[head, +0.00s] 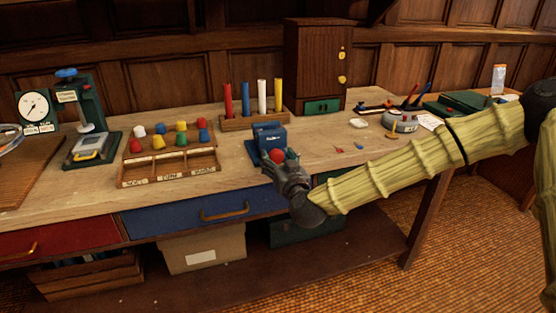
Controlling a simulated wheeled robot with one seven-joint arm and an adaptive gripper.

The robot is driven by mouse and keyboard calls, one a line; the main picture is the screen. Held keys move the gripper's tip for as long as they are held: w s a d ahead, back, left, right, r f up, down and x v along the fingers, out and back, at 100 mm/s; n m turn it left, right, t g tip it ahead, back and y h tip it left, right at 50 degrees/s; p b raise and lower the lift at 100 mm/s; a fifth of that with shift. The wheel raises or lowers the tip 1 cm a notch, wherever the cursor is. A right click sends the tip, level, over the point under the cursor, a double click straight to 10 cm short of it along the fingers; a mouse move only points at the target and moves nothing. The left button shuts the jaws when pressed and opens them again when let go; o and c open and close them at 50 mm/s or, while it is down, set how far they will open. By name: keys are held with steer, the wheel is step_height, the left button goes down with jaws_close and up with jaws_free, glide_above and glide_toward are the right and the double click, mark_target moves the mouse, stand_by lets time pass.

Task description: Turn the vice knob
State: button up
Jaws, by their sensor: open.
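A small blue vice (269,136) stands near the front edge of the wooden workbench (235,185), about the middle of the view. Its round red knob (277,155) faces the front, low on the vice. My gripper (283,163) is open, right at the knob, and its dark fingers partly cover the knob and the lower part of the vice. I cannot tell whether the fingers touch the knob. My arm reaches in from the right.
Left of the vice is a tray (168,170) with several coloured pegs. Behind it, coloured rods stand in a wooden rack (254,119). A brown cabinet (316,65) is at the back. Drawers (195,211) lie below the bench edge. A pen pot (402,121) stands to the right.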

steer(key=c, duration=1)
steer(key=shift+c, duration=0.2)
